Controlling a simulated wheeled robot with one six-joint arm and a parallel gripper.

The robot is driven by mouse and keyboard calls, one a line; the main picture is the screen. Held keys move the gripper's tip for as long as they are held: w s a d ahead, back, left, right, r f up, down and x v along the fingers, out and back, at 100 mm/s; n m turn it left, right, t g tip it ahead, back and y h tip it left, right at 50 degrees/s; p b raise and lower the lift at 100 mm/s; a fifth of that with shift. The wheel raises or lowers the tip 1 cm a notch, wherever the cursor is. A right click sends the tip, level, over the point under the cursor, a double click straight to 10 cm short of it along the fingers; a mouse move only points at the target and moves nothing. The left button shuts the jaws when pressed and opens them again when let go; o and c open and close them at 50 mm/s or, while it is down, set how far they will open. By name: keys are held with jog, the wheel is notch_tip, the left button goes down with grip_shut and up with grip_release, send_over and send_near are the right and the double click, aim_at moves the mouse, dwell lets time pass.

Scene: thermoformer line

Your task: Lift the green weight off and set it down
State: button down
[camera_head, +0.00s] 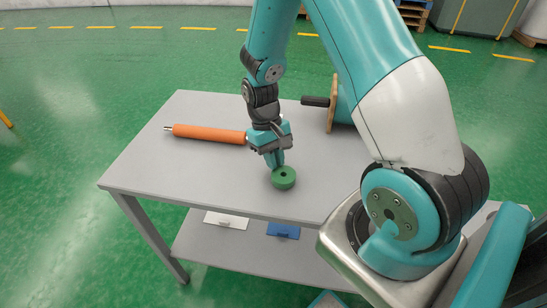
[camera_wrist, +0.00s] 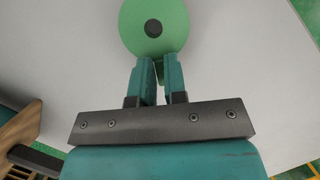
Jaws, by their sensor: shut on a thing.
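The green weight (camera_head: 284,178) is a round, thick disc with a dark hole in its middle, near the front edge of the grey table in the head view. In the wrist view the green weight (camera_wrist: 155,28) lies just beyond the fingertips, with its top cut off by the frame. My gripper (camera_head: 276,162) points down at the weight's far rim. Its teal fingers (camera_wrist: 158,66) are close together at the rim and shut on it. I cannot tell whether the weight rests on the table or is slightly above it.
An orange roller (camera_head: 210,134) with metal ends lies on the table (camera_head: 190,108) to the left. A wooden-faced thing with a black handle (camera_head: 318,101) stands at the back right. A lower shelf holds a white plate (camera_head: 226,220) and a blue one (camera_head: 284,230). The table's left front is clear.

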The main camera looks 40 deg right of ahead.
jog(key=shift+f, duration=0.55)
jog(key=c, duration=1.1)
grip_release()
jog(key=v, duration=1.7)
jog(key=shift+r, duration=0.25)
jog(key=shift+d, duration=0.1)
jog(key=s+a+r+n+t+y, duration=0.2)
jog(key=s+a+r+n, duration=0.2)
jog(key=s+a, duration=0.6)
jog(key=s+a+r+n+t+y+p, duration=0.1)
jog(key=s+a+r+n, duration=0.3)
jog(key=s+a, duration=0.6)
jog(key=shift+a+r+t+y, duration=0.2)
jog(key=shift+r+t+y, duration=0.2)
